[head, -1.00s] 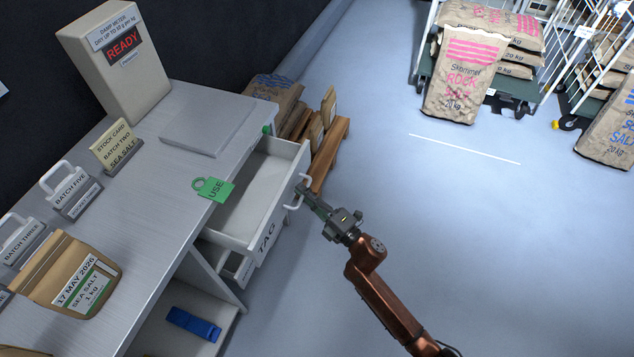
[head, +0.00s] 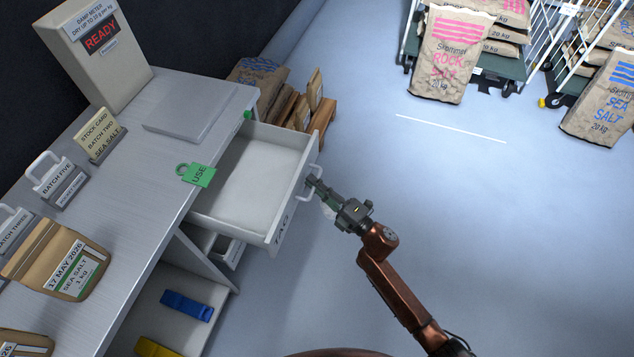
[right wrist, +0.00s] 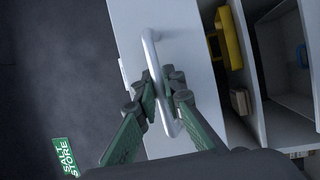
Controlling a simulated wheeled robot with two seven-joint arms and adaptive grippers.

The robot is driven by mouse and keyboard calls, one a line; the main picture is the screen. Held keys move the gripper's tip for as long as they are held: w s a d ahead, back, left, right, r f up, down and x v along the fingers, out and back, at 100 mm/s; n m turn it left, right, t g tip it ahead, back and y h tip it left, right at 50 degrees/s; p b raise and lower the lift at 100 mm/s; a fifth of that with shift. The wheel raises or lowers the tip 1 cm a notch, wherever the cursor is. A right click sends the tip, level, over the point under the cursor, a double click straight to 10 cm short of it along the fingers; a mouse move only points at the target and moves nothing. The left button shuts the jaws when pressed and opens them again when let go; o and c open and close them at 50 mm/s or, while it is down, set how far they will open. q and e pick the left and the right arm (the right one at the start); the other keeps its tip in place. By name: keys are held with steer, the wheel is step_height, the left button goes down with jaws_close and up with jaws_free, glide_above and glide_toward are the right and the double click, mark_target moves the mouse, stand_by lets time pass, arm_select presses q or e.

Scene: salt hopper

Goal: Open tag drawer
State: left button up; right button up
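The tag drawer (head: 262,178) under the desk top stands well pulled out, with its label on the front partly turned away from view. Its white inside looks empty. My right gripper (head: 316,186) is at the drawer's handle (head: 317,172). In the right wrist view the dark green fingers (right wrist: 163,92) are closed around the handle bar (right wrist: 151,48), one on each side. My left gripper is not in view.
A green USE tag (head: 197,174) lies at the desk's (head: 165,165) edge beside the drawer. Below are a smaller tray (head: 228,250) and a shelf with a blue item (head: 187,305). The floor to the right is clear up to the salt carts.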

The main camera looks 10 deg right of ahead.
steer(key=o, duration=0.3)
steer(key=shift+a+f, duration=0.1)
steer(key=shift+o, duration=0.7)
steer(key=v, duration=1.2)
